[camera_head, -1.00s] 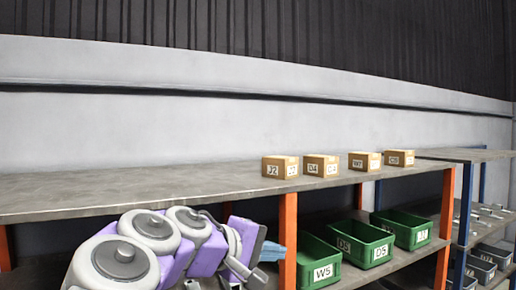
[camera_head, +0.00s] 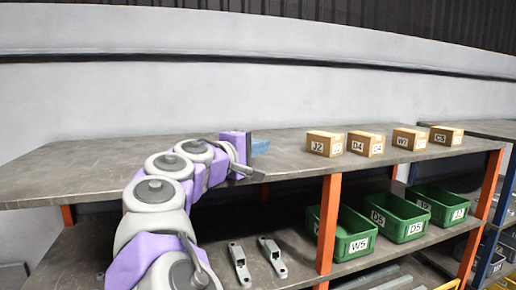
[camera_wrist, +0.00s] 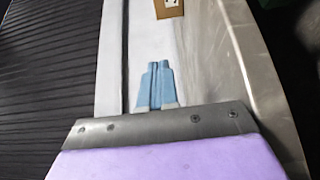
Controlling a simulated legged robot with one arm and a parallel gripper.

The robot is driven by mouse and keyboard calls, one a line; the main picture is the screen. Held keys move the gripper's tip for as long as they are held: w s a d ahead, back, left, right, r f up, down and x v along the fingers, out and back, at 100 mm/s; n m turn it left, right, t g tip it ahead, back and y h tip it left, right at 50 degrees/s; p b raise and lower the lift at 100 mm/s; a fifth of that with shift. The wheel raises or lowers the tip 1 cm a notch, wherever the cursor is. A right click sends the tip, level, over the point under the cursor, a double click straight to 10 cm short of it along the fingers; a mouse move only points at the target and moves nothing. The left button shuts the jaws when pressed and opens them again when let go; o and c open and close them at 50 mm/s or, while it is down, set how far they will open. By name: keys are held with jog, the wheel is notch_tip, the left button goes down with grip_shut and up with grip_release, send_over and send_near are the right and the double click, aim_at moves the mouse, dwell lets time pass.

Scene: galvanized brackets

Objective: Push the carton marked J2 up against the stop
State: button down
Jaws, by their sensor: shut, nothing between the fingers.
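The carton marked J2 (camera_head: 318,146) is a small brown box standing on the upper shelf board (camera_head: 110,170), at the left end of a row of cartons. My gripper (camera_head: 260,146) is over the same board, left of J2 and apart from it. Its blue fingers are shut together and empty, as the wrist view (camera_wrist: 155,84) shows. A carton (camera_wrist: 169,9) is cut off at the top of the wrist view, ahead of the fingertips; its label is not readable there. I cannot make out a stop in these frames.
Right of J2 stand cartons D4 (camera_head: 359,148), W7 (camera_head: 403,143) and another (camera_head: 442,139). Green bins (camera_head: 345,245) and grey brackets (camera_head: 272,258) sit on the shelf below. Orange posts (camera_head: 328,220) carry the front edge. The upper board is clear at left.

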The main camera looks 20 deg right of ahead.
jog(key=p, duration=0.1)
send_near(319, 138)
jog(key=w+d, duration=0.1)
jog(key=w, duration=0.1)
jog(key=w+d, duration=0.1)
jog(key=w, duration=0.1)
jog(key=w+d, duration=0.1)
jog(key=shift+w+r, duration=0.1)
jog(key=shift+w, duration=0.3)
jog(key=shift+w+a+p, duration=0.1)
jog(key=shift+w+p, duration=0.1)
jog(key=shift+p, duration=0.1)
jog(key=shift+s+a+r, duration=0.25)
jog(key=shift+s+a, duration=0.2)
jog(key=shift+a, duration=0.2)
jog(key=d, duration=0.5)
jog(key=shift+f, duration=0.3)
jog(key=shift+s+d, duration=0.1)
jog(key=shift+d, duration=0.2)
